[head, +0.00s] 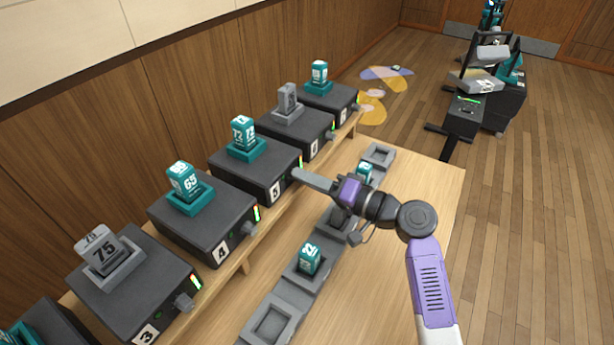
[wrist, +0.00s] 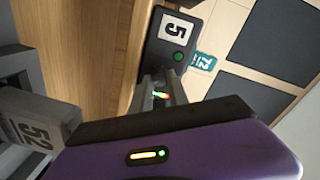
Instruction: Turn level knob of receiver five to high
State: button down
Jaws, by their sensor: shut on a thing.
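Receiver five (head: 282,183) is the dark box marked 5 in the middle of the shelf row in the head view, with a teal pack in its top cradle. Its front with the white 5 label and a green round spot shows at the top of the wrist view (wrist: 164,50). My gripper (head: 298,174) reaches in from the right to its front at knob height. In the wrist view its fingers (wrist: 158,80) are shut at that front. The level knob is hidden between them. Red and green lights show by the fingers; I cannot tell the knob's setting.
Receiver four (head: 205,222) stands nearer, with its own protruding knob (head: 249,228). Receiver six (head: 297,137) stands beyond. Bare table lies to the right.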

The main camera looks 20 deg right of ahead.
dwell(0.3)
jog(key=c, duration=1.3)
grip_release()
jog(key=shift+s+d, duration=0.1)
jog(key=b+v, duration=0.1)
jog(key=v, duration=0.6)
jog(key=shift+s+d, duration=0.2)
jog(key=shift+s, duration=0.05)
